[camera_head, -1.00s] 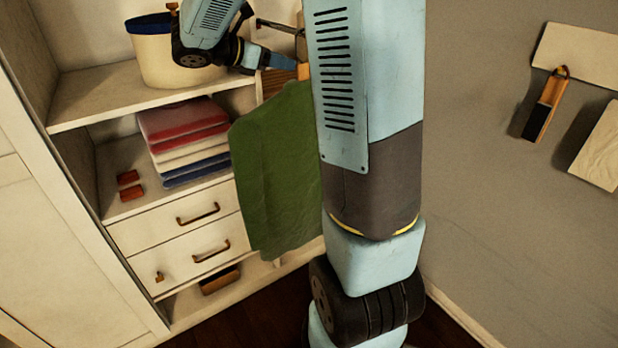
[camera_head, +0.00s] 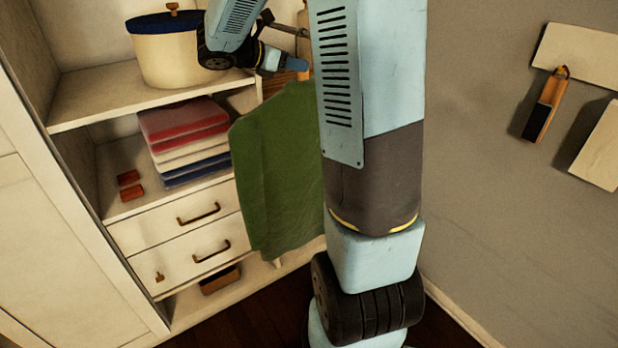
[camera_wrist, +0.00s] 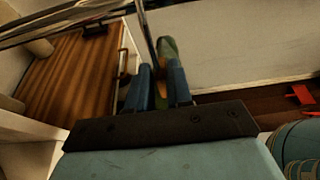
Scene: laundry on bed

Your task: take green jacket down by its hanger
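The green jacket (camera_head: 280,170) hangs at the right front of the wardrobe, its right side hidden behind my arm. Its orange-brown wooden hanger (camera_head: 303,76) shows only in part at the collar. My gripper (camera_head: 300,66) is at the collar from the left, its tips close to the hanger. In the wrist view the two blue fingers of my gripper (camera_wrist: 160,68) stand apart, with a gap between them. A bit of the green jacket (camera_wrist: 168,50) shows just past the tips, and a thin metal rod rises there. Whether the fingers touch the hanger is not clear.
A cream bin with a blue rim (camera_head: 165,58) stands on the upper shelf, close to my wrist. Folded cloths (camera_head: 185,140) lie on the shelf below, above two drawers (camera_head: 180,235). A brush (camera_head: 543,105) hangs on the right wall.

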